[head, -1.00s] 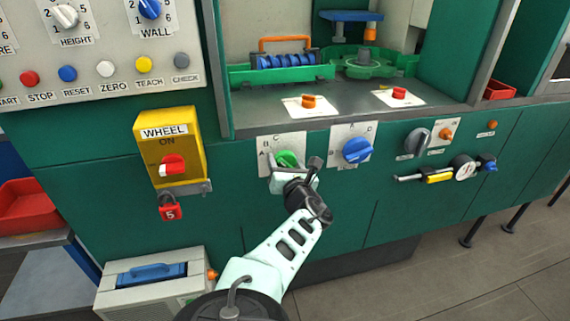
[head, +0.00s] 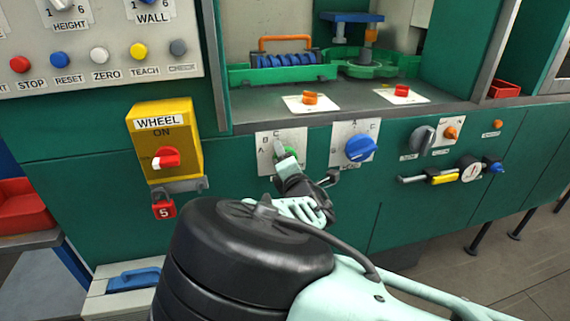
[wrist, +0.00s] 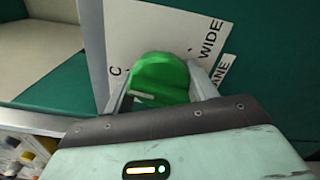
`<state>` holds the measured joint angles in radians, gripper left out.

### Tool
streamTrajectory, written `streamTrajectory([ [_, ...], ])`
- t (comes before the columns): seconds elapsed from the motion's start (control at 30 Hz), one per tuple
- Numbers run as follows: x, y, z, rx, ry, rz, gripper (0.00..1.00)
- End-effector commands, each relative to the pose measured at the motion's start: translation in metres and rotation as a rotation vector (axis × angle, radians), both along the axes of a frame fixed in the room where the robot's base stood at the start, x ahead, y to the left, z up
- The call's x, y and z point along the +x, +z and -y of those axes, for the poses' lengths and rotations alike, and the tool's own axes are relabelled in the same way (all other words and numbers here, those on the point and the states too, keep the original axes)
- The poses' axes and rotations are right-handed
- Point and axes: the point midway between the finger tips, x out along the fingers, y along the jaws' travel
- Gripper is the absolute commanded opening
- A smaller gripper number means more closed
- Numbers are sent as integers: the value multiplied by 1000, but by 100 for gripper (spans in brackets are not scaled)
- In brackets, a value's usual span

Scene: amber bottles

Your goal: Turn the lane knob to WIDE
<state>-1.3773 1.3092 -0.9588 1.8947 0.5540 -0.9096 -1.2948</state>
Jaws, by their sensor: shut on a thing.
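The green lane knob (head: 280,150) sits on a pale plate on the green cabinet front, below the counter. My gripper (head: 287,163) is shut on it from the front and partly hides it. In the wrist view the rounded green knob (wrist: 160,72) stands between my two grey fingertips (wrist: 160,90). The plate (wrist: 140,30) shows a C left of the knob and the word WIDE to its right, with a partly hidden label ending in ANE. I cannot tell exactly which mark the knob points at.
A blue knob (head: 360,149) on its own plate is close to the right. A yellow WHEEL box (head: 181,140) with a red switch and red padlock (head: 163,207) is to the left.

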Motion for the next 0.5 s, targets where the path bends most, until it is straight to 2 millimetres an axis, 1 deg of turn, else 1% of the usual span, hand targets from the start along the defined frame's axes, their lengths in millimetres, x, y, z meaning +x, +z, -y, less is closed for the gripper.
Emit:
streamTrajectory([
  [0.5, 0, -1, 1, 474, -2, -137, 34],
])
